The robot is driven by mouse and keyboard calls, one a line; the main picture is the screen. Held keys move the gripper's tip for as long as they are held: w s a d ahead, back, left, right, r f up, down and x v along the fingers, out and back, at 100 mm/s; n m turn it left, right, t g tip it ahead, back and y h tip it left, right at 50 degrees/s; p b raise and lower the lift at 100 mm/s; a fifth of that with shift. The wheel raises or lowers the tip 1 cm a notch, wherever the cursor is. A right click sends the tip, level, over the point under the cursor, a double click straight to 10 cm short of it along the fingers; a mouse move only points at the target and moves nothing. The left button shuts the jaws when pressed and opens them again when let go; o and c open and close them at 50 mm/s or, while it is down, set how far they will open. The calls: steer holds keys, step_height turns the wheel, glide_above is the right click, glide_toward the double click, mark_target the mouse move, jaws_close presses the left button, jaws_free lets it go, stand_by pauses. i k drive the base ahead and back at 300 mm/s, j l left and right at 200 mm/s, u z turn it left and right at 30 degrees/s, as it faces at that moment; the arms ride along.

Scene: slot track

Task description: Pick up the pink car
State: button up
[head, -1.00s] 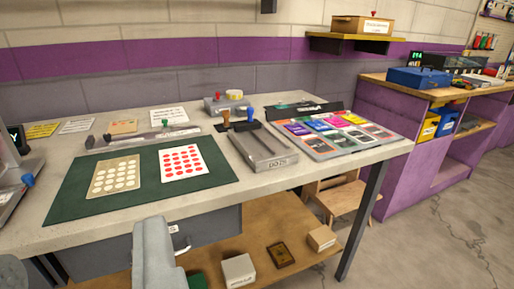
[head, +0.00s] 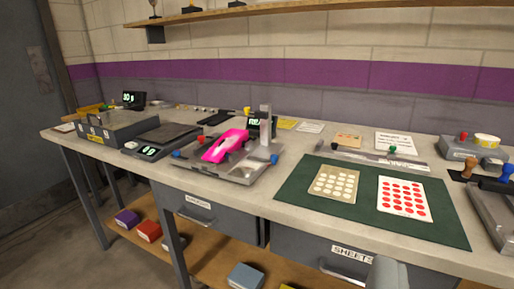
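The pink car (head: 225,145) sits on a grey metal fixture (head: 238,172) with blue knobs and an upright post, left of centre on the workbench. It lies at a slant on the fixture, nose toward the lower left. Of my gripper, only a grey piece (head: 386,274) that seems to be part of my arm or gripper shows at the bottom edge, right of centre, well apart from the car. The fingertips are not visible.
A green mat (head: 291,195) with two dotted sheets lies right of the fixture. A dark scale (head: 162,140) and a grey box (head: 117,131) stand to its left. Drawers (head: 207,214) and a lower shelf (head: 207,262) are under the bench. A wall shelf (head: 200,14) hangs above.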

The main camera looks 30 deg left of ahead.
mark_target(232, 140)
steer(key=u, duration=0.4)
steer(key=i+l+u, duration=0.25)
steer(key=u, duration=0.15)
steer(key=i+l+u, duration=0.35)
steer(key=i+l, duration=0.2)
steer(key=l, duration=0.15)
steer(key=i+l+u, duration=0.1)
steer(key=i+l, duration=0.35)
steer(key=l, duration=0.2)
